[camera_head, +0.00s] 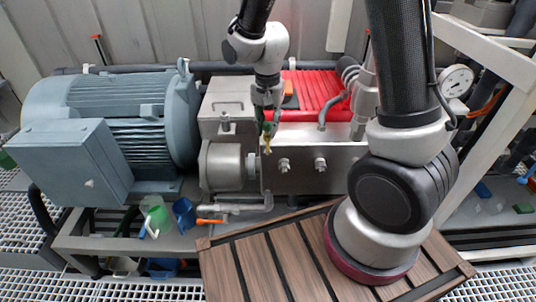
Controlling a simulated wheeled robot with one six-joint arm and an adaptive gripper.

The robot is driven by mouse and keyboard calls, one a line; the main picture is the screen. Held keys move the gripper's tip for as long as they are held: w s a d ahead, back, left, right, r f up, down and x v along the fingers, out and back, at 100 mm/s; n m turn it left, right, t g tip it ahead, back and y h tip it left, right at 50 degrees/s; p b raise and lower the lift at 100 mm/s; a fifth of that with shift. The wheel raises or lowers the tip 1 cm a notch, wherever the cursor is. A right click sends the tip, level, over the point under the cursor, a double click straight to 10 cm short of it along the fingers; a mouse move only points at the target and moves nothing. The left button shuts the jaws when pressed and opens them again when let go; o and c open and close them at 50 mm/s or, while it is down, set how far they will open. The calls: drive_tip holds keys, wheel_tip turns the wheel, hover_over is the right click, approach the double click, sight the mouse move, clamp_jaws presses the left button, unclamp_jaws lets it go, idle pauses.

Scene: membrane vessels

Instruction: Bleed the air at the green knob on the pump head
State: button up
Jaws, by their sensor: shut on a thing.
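The pump head is a block of bare steel (310,170) with a red ribbed cover (318,92) on top, to the right of the big motor. My gripper (268,124) points down at the left front edge of the pump head. It is shut on the green knob, of which only a little green (266,128) shows between the fingers. A small brass-yellow fitting (268,144) shows just below the fingertips, in front of the steel face. The fingers hide most of the knob.
A blue-grey motor (135,115) fills the left. A grey hose (335,108) and a pressure gauge (457,81) are on the right. A slatted wooden platform (285,262) is in the foreground.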

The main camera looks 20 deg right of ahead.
drive_tip(key=n, duration=0.9)
idle(2.4)
drive_tip(key=m, duration=1.2)
drive_tip(key=shift+m, duration=0.3)
drive_tip(key=o, duration=1.1)
drive_tip(key=shift+c, duration=0.2)
